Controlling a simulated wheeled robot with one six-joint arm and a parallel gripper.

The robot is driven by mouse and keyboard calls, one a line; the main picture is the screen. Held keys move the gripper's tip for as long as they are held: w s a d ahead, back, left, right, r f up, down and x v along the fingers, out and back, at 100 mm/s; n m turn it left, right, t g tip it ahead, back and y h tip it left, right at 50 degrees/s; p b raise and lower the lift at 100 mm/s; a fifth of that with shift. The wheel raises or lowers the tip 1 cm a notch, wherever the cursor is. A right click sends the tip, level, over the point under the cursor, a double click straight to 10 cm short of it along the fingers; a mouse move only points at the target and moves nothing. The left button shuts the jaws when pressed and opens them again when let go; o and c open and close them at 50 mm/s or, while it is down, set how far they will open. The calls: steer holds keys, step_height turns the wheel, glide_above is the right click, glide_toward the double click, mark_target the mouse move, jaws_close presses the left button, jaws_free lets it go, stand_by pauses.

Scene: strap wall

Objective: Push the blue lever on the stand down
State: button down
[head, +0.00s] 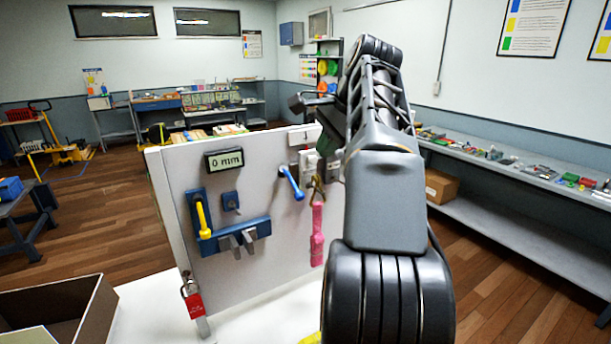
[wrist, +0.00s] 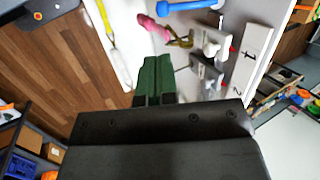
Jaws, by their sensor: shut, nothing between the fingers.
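The blue lever (head: 291,183) sticks out of the white upright panel of the stand (head: 270,245), slanting down to the right. In the wrist view a blue bar, likely the same lever (wrist: 188,6), is at the top edge, partly cut off. My gripper (wrist: 156,62) shows there as two green fingers side by side, shut and empty, with a gap between them and the blue bar. In the head view my arm hides most of the gripper; a bit of green shows right of the lever. Whether the fingers touch anything on the panel is not clear.
A pink strap (head: 317,235) hangs from a brass clip close to the lever. Left on the panel are a yellow handle (head: 203,218), a blue rail (head: 235,236) and a "0 mm" display (head: 224,160). A red padlock (head: 193,300) hangs low.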

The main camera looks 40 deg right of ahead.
mark_target(302, 193)
steer(key=shift+s+d+r, duration=0.2)
steer(key=shift+d+r, duration=0.1)
steer(key=shift+r, duration=0.2)
steer(key=shift+f, duration=0.1)
steer(key=b+x, duration=0.1)
steer(key=x, duration=1.3)
steer(key=shift+w, duration=0.15)
